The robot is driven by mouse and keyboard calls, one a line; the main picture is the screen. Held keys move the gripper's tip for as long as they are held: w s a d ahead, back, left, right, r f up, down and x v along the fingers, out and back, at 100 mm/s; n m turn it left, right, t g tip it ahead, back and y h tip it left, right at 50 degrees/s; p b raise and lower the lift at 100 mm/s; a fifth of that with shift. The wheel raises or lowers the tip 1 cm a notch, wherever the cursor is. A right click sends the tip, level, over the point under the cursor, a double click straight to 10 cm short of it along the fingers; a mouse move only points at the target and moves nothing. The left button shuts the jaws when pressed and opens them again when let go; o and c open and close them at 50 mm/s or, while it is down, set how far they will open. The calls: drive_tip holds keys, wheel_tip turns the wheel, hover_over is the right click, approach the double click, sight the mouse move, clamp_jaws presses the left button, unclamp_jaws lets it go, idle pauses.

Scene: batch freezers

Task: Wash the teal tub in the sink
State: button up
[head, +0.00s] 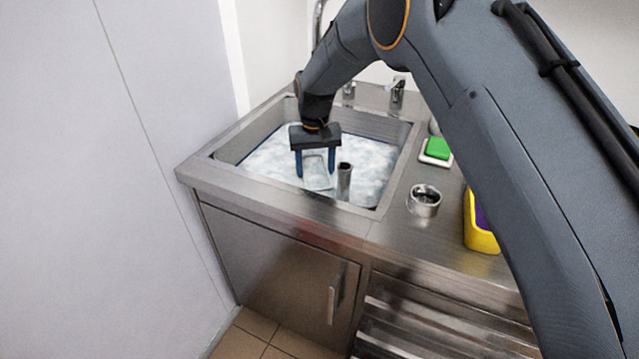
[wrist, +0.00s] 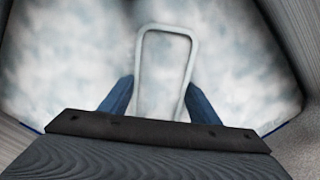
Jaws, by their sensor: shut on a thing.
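My gripper (head: 315,175) points down into the sink (head: 232,172), with its two blue fingers at the foamy water. It is shut on a pale rectangular tub (head: 318,182), low in the basin. In the wrist view, the tub's rounded, whitish rim (wrist: 167,30) stands out between the fingers of my gripper (wrist: 159,84). Foam fills the inside of the rim. The tub's walls and base are hidden by the foam, and no clear teal colour shows.
A metal standpipe (head: 344,182) rises from the water close to the right finger. Taps (head: 397,93) stand behind the basin. On the right counter are a green sponge (head: 437,147) on a white dish, a metal cup (head: 424,202) and a yellow container (head: 480,236). A wall panel (head: 110,180) stands left.

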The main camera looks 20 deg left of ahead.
sight(326, 176)
drive_tip(key=shift+a, duration=0.35)
drive_tip(key=shift+d+p, duration=0.9)
drive_tip(key=shift+d, duration=1.1)
wheel_tip(326, 176, up, 18)
drive_tip(key=p, duration=0.7)
drive_tip(key=shift+f, duration=0.2)
idle(0.9)
